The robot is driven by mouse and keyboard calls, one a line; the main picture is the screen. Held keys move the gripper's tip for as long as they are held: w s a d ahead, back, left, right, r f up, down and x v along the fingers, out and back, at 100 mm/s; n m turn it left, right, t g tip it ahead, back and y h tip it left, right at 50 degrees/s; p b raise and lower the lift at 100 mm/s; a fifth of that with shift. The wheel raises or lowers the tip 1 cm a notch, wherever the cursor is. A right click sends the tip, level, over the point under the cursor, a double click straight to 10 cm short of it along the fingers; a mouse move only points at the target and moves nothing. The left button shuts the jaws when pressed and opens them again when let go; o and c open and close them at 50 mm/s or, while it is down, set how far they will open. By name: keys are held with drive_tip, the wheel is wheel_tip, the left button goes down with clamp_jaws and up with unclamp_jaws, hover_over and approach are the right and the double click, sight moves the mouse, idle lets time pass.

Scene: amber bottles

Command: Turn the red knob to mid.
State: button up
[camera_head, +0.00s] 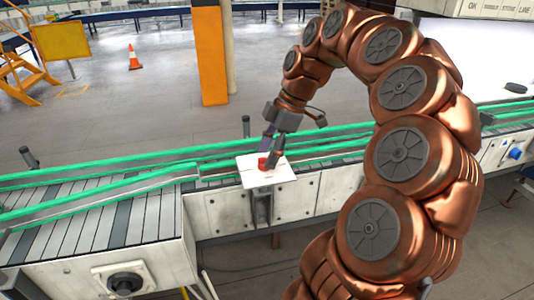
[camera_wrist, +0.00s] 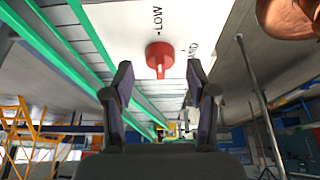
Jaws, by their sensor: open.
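The red knob (camera_head: 263,163) sits on a white panel (camera_head: 282,176) at the conveyor's near side. In the wrist view the red knob (camera_wrist: 160,56) shows a round body with a narrow part toward the bottom of the picture. The panel (camera_wrist: 120,22) carries the word LOW above the knob and a partly legible label to its right. My gripper (camera_head: 270,156) is over the panel at the knob. In the wrist view my gripper (camera_wrist: 159,84) is open, its fingers either side of the knob's line, with a visible gap. I cannot tell whether a finger touches it.
A conveyor with green rails (camera_head: 90,179) runs behind the panel. A black round knob (camera_head: 125,283) is on the conveyor's front at lower left, and a blue knob (camera_head: 515,153) is at far right. An orange pillar (camera_head: 210,55) and a traffic cone (camera_head: 134,58) stand farther back.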

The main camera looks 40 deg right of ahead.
drive_tip(key=shift+w+a+f, duration=0.1)
drive_tip(key=shift+a+f, duration=0.15)
drive_tip(key=shift+f, duration=0.35)
clamp_jaws()
drive_tip(key=shift+f, duration=0.1)
idle(0.3)
